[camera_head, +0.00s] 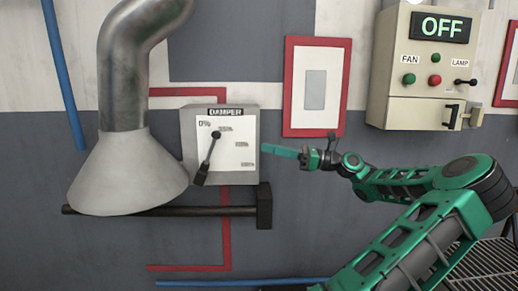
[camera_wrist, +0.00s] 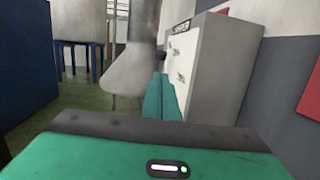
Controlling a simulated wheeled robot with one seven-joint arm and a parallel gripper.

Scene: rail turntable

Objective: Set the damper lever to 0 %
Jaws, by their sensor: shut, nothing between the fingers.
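The damper box (camera_head: 250,160) is a grey box on the wall with a white scale plate. The wrist view shows the fingers (camera_wrist: 161,98) alongside the box (camera_wrist: 222,65); contact with the box cannot be told.
A metal duct with a flared hood (camera_head: 128,172) stands left of the box. A black bar (camera_head: 165,211) runs below it. A red-framed panel (camera_head: 316,87) hangs to the right. A control box (camera_head: 421,68) reading "OFF" is at upper right.

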